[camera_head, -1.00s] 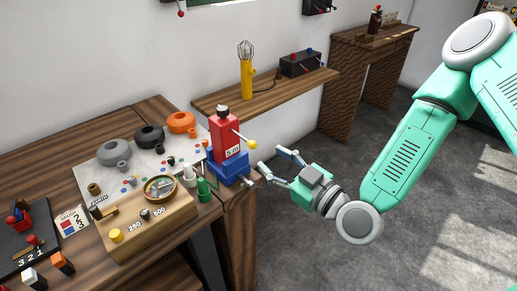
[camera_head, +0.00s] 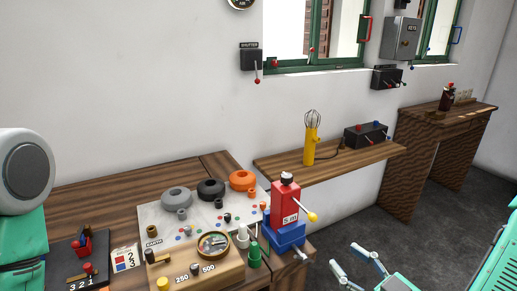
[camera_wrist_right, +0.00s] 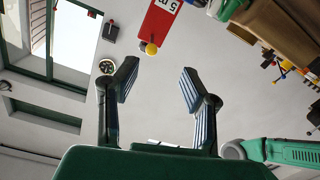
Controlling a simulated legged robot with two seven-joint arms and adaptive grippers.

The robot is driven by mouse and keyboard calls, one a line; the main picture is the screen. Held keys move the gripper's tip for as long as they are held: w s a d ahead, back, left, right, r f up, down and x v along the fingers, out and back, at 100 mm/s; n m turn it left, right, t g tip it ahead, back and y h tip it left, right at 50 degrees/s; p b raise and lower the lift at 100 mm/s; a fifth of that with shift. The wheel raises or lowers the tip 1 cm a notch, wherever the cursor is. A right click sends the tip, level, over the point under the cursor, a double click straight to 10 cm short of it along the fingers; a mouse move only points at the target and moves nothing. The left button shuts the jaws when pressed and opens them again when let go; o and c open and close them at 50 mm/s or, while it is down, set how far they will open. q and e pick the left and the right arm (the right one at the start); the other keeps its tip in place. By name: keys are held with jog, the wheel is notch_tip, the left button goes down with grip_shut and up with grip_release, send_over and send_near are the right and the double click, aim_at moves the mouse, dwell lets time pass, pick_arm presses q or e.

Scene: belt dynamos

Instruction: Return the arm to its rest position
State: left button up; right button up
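My right gripper (camera_head: 356,266) is low at the right of the head view, beside the bench's right end and apart from it. Its fingers are spread and empty; the right wrist view also shows the open fingers (camera_wrist_right: 158,92) with nothing between them. The nearest thing to it is the red box marked "5 m" (camera_head: 286,204) on a blue base (camera_head: 284,236), with a yellow-knobbed lever pointing right. My left arm shows at the left edge of the head view, but its gripper is out of view.
The wooden bench (camera_head: 110,195) carries a panel with several round knobs and a wooden meter box (camera_head: 205,268). A wall shelf (camera_head: 345,160) holds a yellow whisk-like device (camera_head: 310,145) and a black switch box (camera_head: 366,136). Open grey floor (camera_head: 400,225) lies right of the bench.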

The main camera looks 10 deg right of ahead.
jog(key=s+a+f+g+b, duration=0.1)
jog(key=s+f+g, duration=0.2)
jog(key=f, duration=0.4)
jog(key=s+a+f+m+g+h+b, duration=0.1)
jog(key=s+f+g+b, duration=0.15)
jog(key=f, duration=0.45)
jog(key=s+a+f+g+b, duration=0.1)
jog(key=s+f+g, duration=0.25)
jog(key=f, duration=0.35)
jog(key=s+d+f+m+g+h+b, duration=0.3)
jog(key=s+d+f+m+g+h, duration=0.2)
jog(key=s+d+f, duration=0.3)
jog(key=s+f+g, duration=0.1)
jog(key=s+f, duration=0.1)
jog(key=s, duration=0.1)
jog(key=shift+d+f+g, duration=0.35)
jog(key=shift+g, duration=0.05)
jog(key=shift+w, duration=0.1)
